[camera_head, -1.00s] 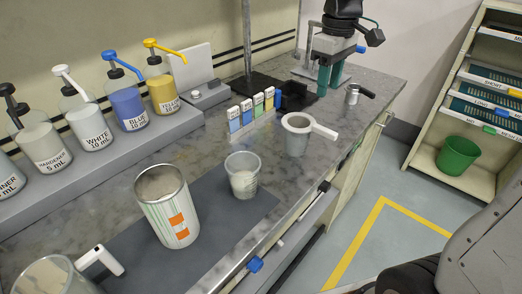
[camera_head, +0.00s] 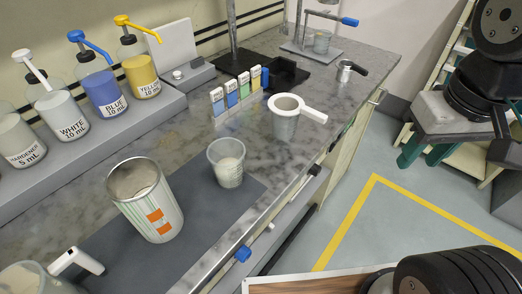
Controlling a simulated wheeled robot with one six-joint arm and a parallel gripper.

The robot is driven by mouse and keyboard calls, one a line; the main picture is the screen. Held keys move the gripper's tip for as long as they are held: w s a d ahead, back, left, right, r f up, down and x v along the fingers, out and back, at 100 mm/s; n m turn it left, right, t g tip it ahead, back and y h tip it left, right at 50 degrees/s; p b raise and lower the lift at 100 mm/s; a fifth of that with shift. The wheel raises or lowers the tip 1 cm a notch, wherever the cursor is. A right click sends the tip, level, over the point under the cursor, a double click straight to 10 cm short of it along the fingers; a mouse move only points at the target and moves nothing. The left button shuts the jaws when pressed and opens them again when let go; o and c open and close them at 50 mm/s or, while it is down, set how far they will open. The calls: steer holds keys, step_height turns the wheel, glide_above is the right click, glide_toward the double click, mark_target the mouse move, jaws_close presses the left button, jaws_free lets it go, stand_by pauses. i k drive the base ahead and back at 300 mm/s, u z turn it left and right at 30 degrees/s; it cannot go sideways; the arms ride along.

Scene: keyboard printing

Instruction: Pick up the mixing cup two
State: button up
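Several cups show in the head view, and no readable label tells which is mixing cup two. A clear cup (camera_head: 227,164) with pale contents stands upright on the dark mat, right of the striped can. A cup with a white handle (camera_head: 286,120) stands on the bench farther back. A cup with a white handle (camera_head: 28,281) is cut off at the lower left. My gripper (camera_head: 425,152) is at the right, off the bench, with its teal fingers apart. Nothing shows between them.
Pump bottles (camera_head: 100,92) line the raised shelf on the left. A striped can (camera_head: 150,208) stands on the mat (camera_head: 112,240). Small coloured boxes (camera_head: 238,90) and a metal pot (camera_head: 345,72) stand farther back. Floor right of the bench is clear inside the yellow line.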

mark_target(226, 156)
steer(key=z, duration=0.9)
steer(key=k, duration=0.9)
steer(key=u, duration=1.25)
